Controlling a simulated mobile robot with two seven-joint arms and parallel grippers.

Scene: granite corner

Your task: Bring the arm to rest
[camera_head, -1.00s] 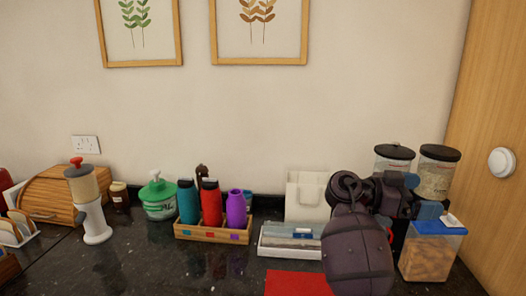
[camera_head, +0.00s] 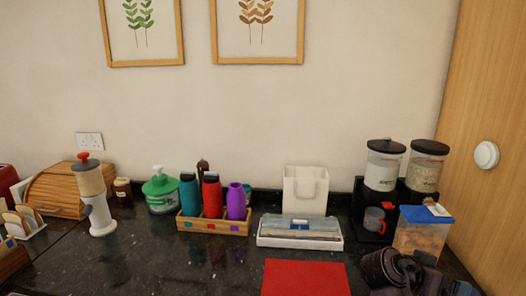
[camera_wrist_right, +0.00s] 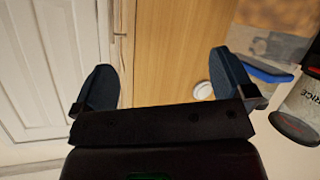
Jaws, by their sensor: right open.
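My right arm (camera_head: 395,270) shows low at the bottom right of the head view, dark and folded, partly cut off by the frame. It lies in front of the blue-lidded container. In the right wrist view my right gripper (camera_wrist_right: 165,82) has its two dark blue fingers wide apart, with nothing between them. Behind the fingers are a wooden panel and a white panelled door. My left arm and gripper are in neither view.
A blue-lidded container (camera_head: 420,232) and a twin dispenser (camera_head: 384,172) stand close to my right arm. A red mat (camera_head: 305,278) lies at the front.

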